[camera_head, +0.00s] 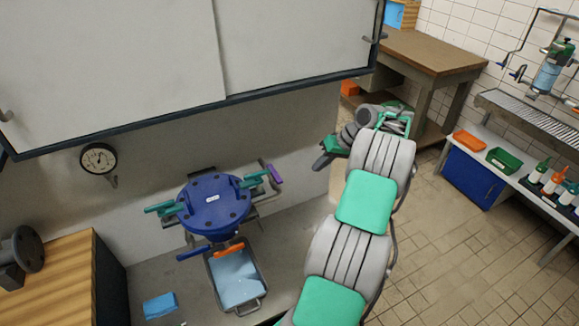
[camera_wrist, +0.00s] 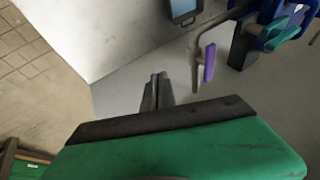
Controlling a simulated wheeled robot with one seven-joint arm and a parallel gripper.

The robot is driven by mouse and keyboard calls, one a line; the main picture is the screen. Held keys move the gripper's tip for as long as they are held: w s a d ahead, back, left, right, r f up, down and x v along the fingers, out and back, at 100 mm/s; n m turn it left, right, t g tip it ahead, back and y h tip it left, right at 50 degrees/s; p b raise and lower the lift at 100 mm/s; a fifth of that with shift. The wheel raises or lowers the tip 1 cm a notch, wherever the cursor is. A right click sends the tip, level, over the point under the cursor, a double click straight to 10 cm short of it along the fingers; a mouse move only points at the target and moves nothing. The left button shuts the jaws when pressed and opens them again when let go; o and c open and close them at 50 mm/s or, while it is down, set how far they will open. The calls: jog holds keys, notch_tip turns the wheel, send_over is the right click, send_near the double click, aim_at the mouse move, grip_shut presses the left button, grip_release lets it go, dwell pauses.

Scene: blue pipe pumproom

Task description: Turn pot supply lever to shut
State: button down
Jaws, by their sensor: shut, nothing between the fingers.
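A round blue pot (camera_head: 213,205) with a small white label stands on the grey bench by the wall. Several levers surround it: green ones at left (camera_head: 160,208) and upper right (camera_head: 254,179), a purple one (camera_head: 275,173), a blue one (camera_head: 192,253) and an orange one (camera_head: 230,248). I cannot tell which is the pot supply lever; the label is unreadable. My gripper (camera_head: 320,163) is shut and empty, to the right of the purple lever and apart from it. In the wrist view, the fingertips (camera_wrist: 157,78) are together, left of the purple lever (camera_wrist: 209,62).
A metal tray (camera_head: 263,294) lies below the pot, and a blue cloth (camera_head: 160,306) lies left of it. A pressure gauge (camera_head: 98,158) is on the wall. A large cabinet (camera_head: 170,60) overhangs the bench. Tiled floor (camera_head: 440,250) is open to the right.

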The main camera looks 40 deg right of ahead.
aim_at(275, 177)
notch_tip(275, 177, up, 5)
jog(key=a+n, duration=0.1)
jog(key=n, duration=0.1)
jog(key=w+a+f+b, duration=0.3)
jog(key=w+a+f, duration=0.2)
jog(key=a+f, duration=0.2)
jog(key=shift+w+a+f+t+y, duration=0.2)
jog(key=shift+w+t+y, duration=0.1)
jog(key=shift+w+y, duration=0.1)
